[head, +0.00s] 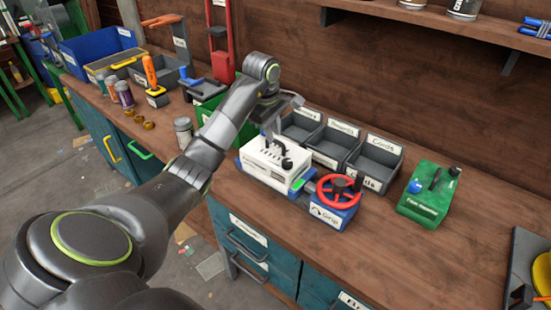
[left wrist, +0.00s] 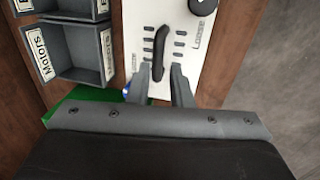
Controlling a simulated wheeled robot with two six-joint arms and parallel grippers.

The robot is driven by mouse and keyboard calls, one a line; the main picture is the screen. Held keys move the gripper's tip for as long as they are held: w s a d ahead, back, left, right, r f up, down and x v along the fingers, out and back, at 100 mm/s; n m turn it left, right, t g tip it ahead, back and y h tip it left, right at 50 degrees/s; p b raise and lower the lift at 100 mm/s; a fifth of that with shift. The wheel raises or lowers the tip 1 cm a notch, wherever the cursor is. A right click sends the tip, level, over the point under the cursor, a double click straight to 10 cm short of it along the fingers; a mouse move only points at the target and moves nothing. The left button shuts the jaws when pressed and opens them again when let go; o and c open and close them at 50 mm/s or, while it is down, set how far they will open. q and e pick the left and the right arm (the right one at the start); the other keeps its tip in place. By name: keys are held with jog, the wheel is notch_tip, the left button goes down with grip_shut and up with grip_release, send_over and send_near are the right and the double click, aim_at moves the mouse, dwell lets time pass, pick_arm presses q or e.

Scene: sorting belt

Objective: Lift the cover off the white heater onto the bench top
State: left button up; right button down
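The white heater (head: 258,164) stands on the bench top (head: 400,255), with blue showing at its base. Its white top, with slots and a black bar handle, shows in the left wrist view (left wrist: 187,62); I cannot tell where the cover's edge lies. The black handle (left wrist: 159,42) runs lengthwise on that top. My left gripper (head: 270,128) is above the heater's back part. In the left wrist view its two fingers (left wrist: 159,70) are apart, one on each side of the handle's near end, with gaps visible. My right gripper is not in view.
A red wheel (head: 341,184) on a blue box stands close right of the heater. Grey bins (head: 376,158) stand behind it, and a green box (head: 428,196) farther right. A jar (head: 184,130) is to the left.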

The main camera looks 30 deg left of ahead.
aim_at(276, 142)
pick_arm(q)
jog(key=shift+w+f+p, duration=0.1)
jog(key=shift+f+p, duration=0.2)
jog(key=shift+f, duration=0.05)
jog(key=f, duration=0.1)
jog(key=w+f+p, duration=0.1)
jog(key=f, duration=0.1)
jog(key=shift+d+f, duration=0.2)
jog(key=shift+f, duration=0.45)
grip_shut()
